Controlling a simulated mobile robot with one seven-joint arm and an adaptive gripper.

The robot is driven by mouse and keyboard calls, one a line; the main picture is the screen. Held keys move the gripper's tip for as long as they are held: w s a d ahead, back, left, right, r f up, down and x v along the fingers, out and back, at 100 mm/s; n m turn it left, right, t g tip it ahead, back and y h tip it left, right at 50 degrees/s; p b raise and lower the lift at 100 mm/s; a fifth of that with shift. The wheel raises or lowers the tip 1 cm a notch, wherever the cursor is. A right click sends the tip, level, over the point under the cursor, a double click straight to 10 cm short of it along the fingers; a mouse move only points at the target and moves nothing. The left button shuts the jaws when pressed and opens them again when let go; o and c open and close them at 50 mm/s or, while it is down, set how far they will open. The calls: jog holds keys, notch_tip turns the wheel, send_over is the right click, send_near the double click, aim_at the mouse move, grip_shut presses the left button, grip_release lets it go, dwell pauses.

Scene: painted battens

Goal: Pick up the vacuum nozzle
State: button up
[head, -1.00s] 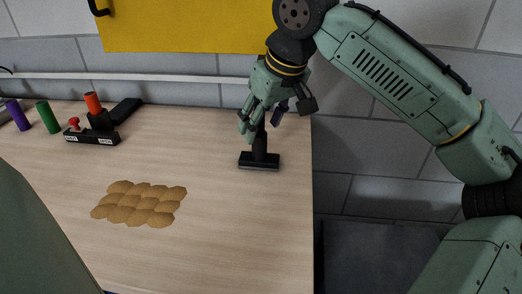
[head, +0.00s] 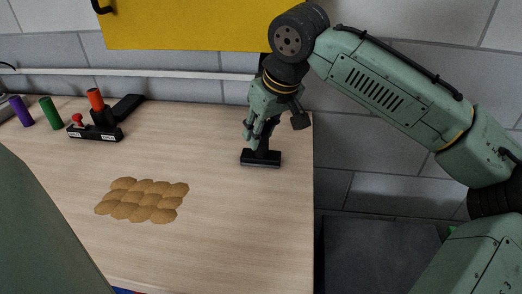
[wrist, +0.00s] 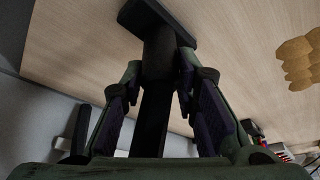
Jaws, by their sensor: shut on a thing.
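The vacuum nozzle (head: 261,159) is black, with a wide flat foot and an upright neck. It is near the right edge of the wooden table in the head view. My gripper (head: 260,136) is above the foot, pointing down, with its fingers shut around the neck. In the wrist view the nozzle (wrist: 158,50) runs up between the two fingers (wrist: 160,95), its foot at the top of the picture. The gripper hides the upper neck in the head view. I cannot tell whether the foot touches the table.
A black device with a red knob (head: 95,132), a green cylinder (head: 50,112) and a purple cylinder (head: 21,111) stand at the back left. The wall is close behind. The table's front right is clear.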

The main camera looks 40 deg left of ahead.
grip_shut()
jog(key=shift+r, duration=0.2)
dwell(0.3)
jog(key=shift+r, duration=0.7)
jog(key=shift+s+d+r+b, duration=0.25)
jog(key=shift+s+r+b, duration=0.2)
jog(key=shift+r+b, duration=0.3)
jog(key=s+d+r+b, duration=0.1)
jog(key=s+d+b, duration=0.2)
jog(key=s+d, duration=0.5)
jog(key=s, duration=0.4)
jog(key=shift+s+r, duration=0.3)
jog(key=shift+r, duration=0.1)
jog(key=shift+o, duration=0.7)
grip_release()
jog(key=c, duration=0.5)
